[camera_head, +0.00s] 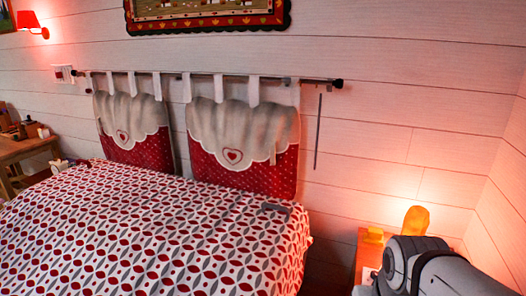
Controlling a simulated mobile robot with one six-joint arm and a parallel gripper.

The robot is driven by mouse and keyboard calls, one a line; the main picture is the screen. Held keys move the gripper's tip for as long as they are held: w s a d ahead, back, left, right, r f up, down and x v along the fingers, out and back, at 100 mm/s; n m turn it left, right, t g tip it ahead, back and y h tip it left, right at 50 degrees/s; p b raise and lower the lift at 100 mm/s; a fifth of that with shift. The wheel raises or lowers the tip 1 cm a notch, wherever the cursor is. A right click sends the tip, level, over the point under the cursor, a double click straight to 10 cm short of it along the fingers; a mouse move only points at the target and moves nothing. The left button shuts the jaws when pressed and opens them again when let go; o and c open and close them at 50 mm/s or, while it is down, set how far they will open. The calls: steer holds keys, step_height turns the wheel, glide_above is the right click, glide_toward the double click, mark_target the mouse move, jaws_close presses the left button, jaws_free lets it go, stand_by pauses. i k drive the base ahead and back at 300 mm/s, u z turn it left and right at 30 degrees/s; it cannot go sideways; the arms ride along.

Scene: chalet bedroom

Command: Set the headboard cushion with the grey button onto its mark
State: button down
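Two headboard cushions hang by fabric tabs from a dark rail (215,76) on the white plank wall. The left cushion (145,155) and the right cushion (270,178) each have a red patterned body, a pale scalloped flap and a heart on the flap. I cannot make out a grey button on either, and no mark for a cushion is clear to me. My gripper is not in view. A grey rounded part at the lower right looks like my arm, well to the right of the cushions.
The bed (130,235) with its red, grey and white cover fills the lower left. A small dark grey object (275,208) lies near its far right edge. An orange lamp (415,220) glows at right. A wooden table (25,148) stands at far left.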

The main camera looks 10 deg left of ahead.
mark_target(253, 146)
steer(key=k, duration=0.5)
steer(key=z, duration=0.5)
steer(key=i, duration=1.5)
steer(key=u, duration=0.7)
